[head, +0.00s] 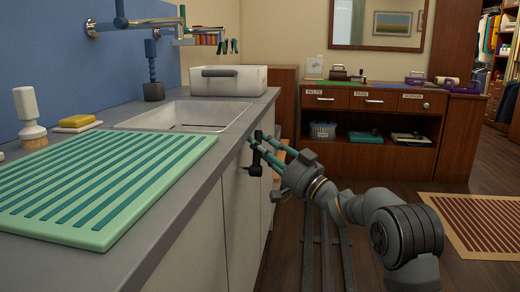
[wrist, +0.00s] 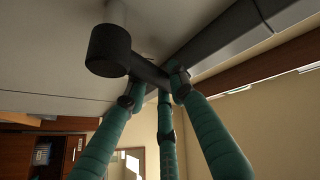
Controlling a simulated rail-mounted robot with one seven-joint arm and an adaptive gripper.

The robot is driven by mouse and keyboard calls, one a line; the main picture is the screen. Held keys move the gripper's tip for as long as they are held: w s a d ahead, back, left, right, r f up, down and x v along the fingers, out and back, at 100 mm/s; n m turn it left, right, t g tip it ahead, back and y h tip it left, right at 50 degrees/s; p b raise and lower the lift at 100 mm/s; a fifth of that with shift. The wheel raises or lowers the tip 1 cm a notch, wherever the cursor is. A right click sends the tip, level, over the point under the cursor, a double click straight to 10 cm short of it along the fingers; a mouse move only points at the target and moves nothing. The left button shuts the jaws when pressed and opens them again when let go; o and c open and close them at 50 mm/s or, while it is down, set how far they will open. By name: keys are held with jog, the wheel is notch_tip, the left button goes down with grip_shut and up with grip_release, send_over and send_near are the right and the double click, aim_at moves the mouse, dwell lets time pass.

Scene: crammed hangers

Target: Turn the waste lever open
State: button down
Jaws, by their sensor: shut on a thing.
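The waste lever (wrist: 110,50) is a dark round hub with a short dark arm, under the grey counter edge in the wrist view. In the head view it is a small dark piece (head: 255,165) on the cabinet front below the sink. My gripper (wrist: 158,84) has teal fingers with dark tips and is shut on the lever's arm. The fingertips partly hide the arm's end. In the head view my gripper (head: 262,146) reaches the lever from the right.
The counter holds a green striped drainboard (head: 100,185), a sink (head: 178,117), a yellow sponge (head: 76,122), a brush (head: 30,120) and a white box (head: 228,80). A wooden drawer cabinet (head: 380,118) stands at the back. The floor right of my arm has a striped mat (head: 485,222).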

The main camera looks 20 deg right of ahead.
jog(key=c, duration=1.4)
grip_release()
jog(key=shift+c, duration=0.2)
